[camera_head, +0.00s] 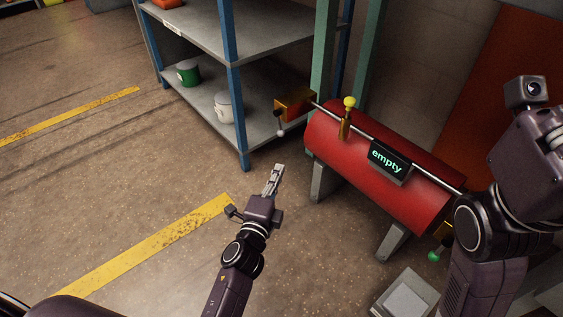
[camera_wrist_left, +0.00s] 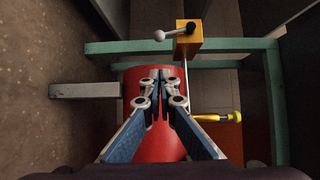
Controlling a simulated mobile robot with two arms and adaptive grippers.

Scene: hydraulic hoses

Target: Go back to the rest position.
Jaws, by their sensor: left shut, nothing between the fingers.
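My left gripper (camera_head: 275,176) is shut and empty, in the air left of the red tank in the head view. It also shows in the left wrist view (camera_wrist_left: 160,75), its fingers together in front of the red tank (camera_wrist_left: 160,146). My right arm (camera_head: 495,220) stands at the right edge of the head view; its fingers cannot be made out. The red tank (camera_head: 345,155) lies on grey legs and bears a dark sign (camera_head: 389,161) reading "empty".
A yellow valve block (camera_head: 295,103) with a ball-ended lever and a yellow-knobbed fitting (camera_head: 347,115) sit by the tank. A blue-posted shelf (camera_head: 215,75) holds a green can (camera_head: 188,73) and a white can (camera_head: 227,106). A grey box (camera_head: 408,297) stands low right. Floor at left is clear.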

